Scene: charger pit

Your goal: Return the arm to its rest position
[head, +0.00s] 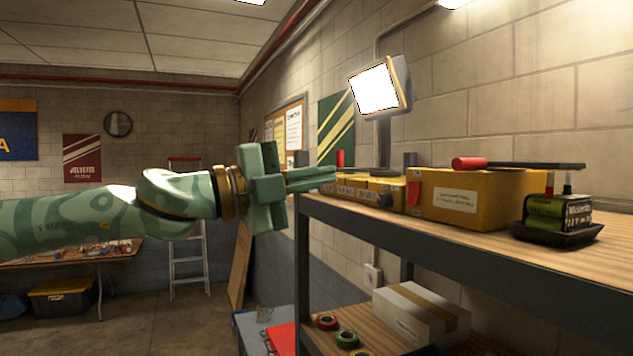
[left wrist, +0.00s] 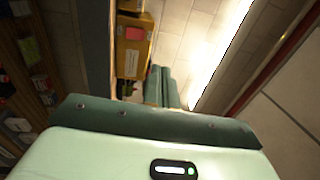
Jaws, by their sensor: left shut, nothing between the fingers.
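My left arm comes in from the left in the head view, stretched out level. Its green gripper (head: 330,176) is shut and empty, with its fingertips near the left end of the upper shelf (head: 478,236). The fingers point to the right, close to the small yellow boxes (head: 358,189); I cannot tell whether they touch anything. In the left wrist view the shut fingers (left wrist: 164,72) point up the picture beside a yellow box (left wrist: 132,45). My right gripper is not in view.
On the shelf stand a larger yellow box (head: 470,196) with a red-handled tool (head: 510,163) on it, and a green battery-like block (head: 556,213) in a dark tray. A lit lamp (head: 378,88) stands behind. Below is a white carton (head: 420,312). Open floor lies left.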

